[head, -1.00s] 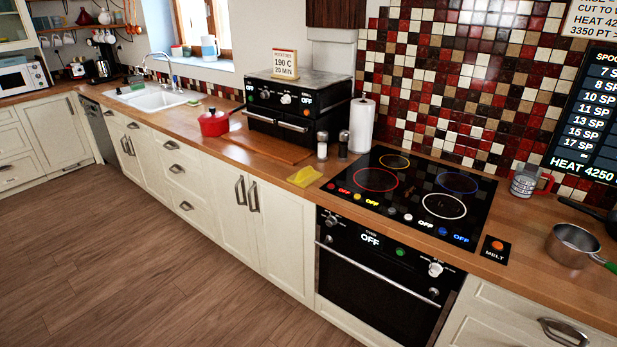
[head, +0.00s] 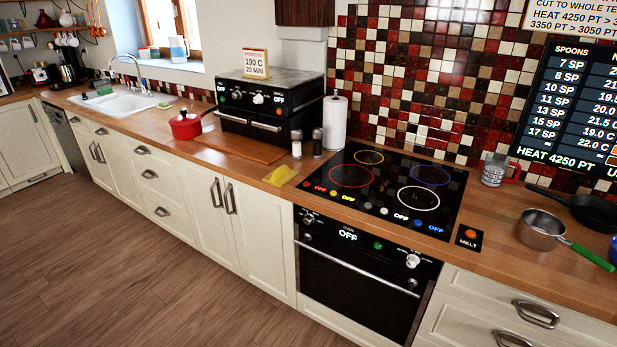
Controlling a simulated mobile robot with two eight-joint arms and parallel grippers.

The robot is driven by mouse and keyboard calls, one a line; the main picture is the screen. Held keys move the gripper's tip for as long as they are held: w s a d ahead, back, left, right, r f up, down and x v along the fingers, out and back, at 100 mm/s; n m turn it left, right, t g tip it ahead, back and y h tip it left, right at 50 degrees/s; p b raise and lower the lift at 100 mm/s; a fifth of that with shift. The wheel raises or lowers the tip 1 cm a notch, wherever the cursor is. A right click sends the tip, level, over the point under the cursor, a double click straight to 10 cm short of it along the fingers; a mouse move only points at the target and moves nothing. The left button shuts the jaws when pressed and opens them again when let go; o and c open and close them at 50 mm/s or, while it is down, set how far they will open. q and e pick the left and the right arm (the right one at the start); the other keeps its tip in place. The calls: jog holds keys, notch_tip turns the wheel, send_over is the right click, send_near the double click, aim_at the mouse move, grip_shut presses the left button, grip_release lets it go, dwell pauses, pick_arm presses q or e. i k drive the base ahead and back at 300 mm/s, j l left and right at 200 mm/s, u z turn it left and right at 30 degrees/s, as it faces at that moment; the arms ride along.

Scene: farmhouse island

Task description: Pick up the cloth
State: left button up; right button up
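A yellow cloth (head: 280,175) lies on the wooden counter near its front edge, to the left of the black cooktop. It looks slightly folded or rumpled. Nothing is touching it from above. Neither of my grippers shows in the head view.
The cooktop (head: 388,190) sits right of the cloth, above an oven (head: 360,270). Salt and pepper shakers (head: 297,144) and a paper roll (head: 335,122) stand behind it. A wooden board (head: 240,148) and red pot (head: 186,125) are to the left. The floor (head: 120,270) is clear.

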aim_at(279, 177)
jog(key=i+j+z, duration=0.1)
jog(key=z, duration=0.3)
jog(key=j+z, duration=0.1)
jog(key=z, duration=0.3)
jog(key=i+j+z, duration=0.1)
jog(key=z, duration=0.3)
jog(key=i+j+z, duration=0.1)
jog(key=j+z, duration=0.2)
jog(key=j, duration=0.25)
jog(key=j+z, duration=0.3)
jog(key=j, duration=0.2)
jog(key=j+z, duration=0.25)
jog(key=j, duration=0.9)
jog(key=i, duration=0.05)
